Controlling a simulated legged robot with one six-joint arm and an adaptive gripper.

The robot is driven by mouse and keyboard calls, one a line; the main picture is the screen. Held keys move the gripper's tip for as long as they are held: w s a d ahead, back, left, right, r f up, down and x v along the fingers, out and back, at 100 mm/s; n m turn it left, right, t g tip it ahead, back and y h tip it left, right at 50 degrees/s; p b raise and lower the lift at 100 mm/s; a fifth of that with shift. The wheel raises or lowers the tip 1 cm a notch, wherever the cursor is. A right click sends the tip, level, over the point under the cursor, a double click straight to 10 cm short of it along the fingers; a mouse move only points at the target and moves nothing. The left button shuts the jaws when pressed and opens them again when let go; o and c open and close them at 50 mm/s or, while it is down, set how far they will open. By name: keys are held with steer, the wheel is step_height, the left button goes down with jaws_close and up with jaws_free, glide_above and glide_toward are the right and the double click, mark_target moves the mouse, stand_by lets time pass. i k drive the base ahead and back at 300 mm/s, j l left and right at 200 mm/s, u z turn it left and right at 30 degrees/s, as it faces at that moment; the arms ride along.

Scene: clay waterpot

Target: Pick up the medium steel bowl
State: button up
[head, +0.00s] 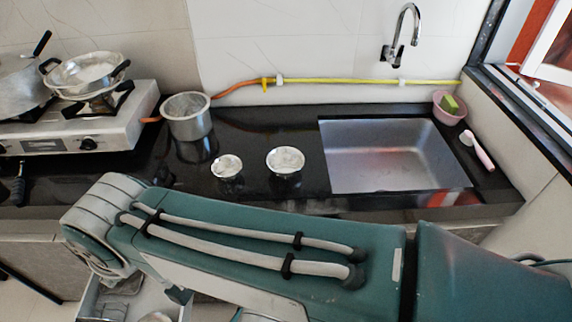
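Two steel bowls stand apart on the black counter left of the sink. The left steel bowl (227,167) is the smaller of the two. The right steel bowl (286,161) is somewhat larger. A taller, wider steel pot (188,118) stands behind and left of them. I cannot tell for certain which vessel is the medium one. My green arm crosses the foreground below the bowls and touches none of them in the picture. My gripper is not in view.
The sink (390,158) is right of the bowls, under a faucet (400,40). A stove (75,120) with pans is at the left. A pink bowl (447,115) with a sponge and a pink-handled brush (478,150) lie right of the sink. An open drawer (95,300) shows low left.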

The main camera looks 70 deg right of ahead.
mark_target(285, 162)
steer(key=k+z, duration=0.1)
steer(key=z, duration=1.45)
steer(key=i+l+z, duration=0.1)
steer(key=z, duration=0.25)
steer(key=i+z, duration=0.1)
steer(key=z, duration=0.3)
steer(key=k+u, duration=0.1)
steer(key=u, duration=0.3)
steer(key=k+u, duration=0.1)
steer(key=u, duration=0.35)
steer(key=i+u, duration=0.1)
steer(key=u, duration=1.55)
steer(key=k+j+z, duration=0.2)
steer(key=z, duration=1.05)
steer(key=i+z, duration=0.1)
steer(key=z, duration=0.25)
steer(key=i+z, duration=0.1)
steer(key=z, duration=0.25)
steer(key=i+z, duration=0.1)
steer(key=z, duration=0.3)
